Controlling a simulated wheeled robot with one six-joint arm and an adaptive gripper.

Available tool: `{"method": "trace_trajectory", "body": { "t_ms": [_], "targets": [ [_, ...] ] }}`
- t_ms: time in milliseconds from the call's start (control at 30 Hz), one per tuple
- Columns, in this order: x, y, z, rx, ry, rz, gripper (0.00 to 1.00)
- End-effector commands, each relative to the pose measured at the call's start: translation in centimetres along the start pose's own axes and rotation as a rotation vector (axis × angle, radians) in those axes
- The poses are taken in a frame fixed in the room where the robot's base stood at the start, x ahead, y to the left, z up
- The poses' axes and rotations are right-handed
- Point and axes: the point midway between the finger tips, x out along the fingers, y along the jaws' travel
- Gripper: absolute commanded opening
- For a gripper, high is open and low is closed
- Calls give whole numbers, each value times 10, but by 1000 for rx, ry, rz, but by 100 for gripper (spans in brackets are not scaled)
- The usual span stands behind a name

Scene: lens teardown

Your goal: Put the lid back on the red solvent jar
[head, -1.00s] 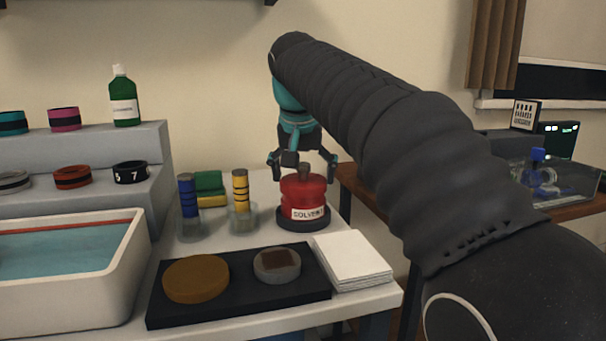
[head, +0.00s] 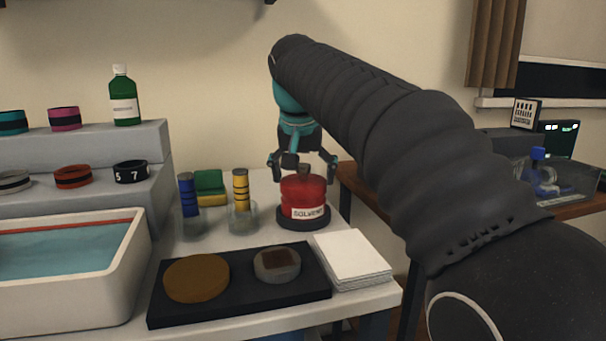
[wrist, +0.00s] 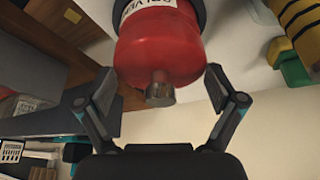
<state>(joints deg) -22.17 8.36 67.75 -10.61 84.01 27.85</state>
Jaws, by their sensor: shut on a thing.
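The red solvent jar (head: 304,207), with a white label reading SOLVENT, stands upright on a round dark base at the right of the white table. Its red lid (head: 303,184) with a short metal knob sits at the jar's top, and I cannot see any clear gap below it. In the wrist view the lid (wrist: 160,67) and its knob (wrist: 160,90) lie between the two fingers. The exact finger contact is hard to see.
Close left of the jar stand glass holders with a yellow-banded cylinder (head: 240,190) and a blue one (head: 188,196). In front are a black tray (head: 240,300) with discs and a white stack (head: 352,258). A water basin (head: 140,250) is at left.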

Motion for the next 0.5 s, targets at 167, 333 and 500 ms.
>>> {"method": "trace_trajectory", "body": {
  "t_ms": [167, 333, 500],
  "targets": [
    [0, 0, 0, 0, 0, 0, 59],
    [0, 0, 0, 0, 0, 0, 59],
    [0, 0, 0, 0, 0, 0, 98]
  ]
}}
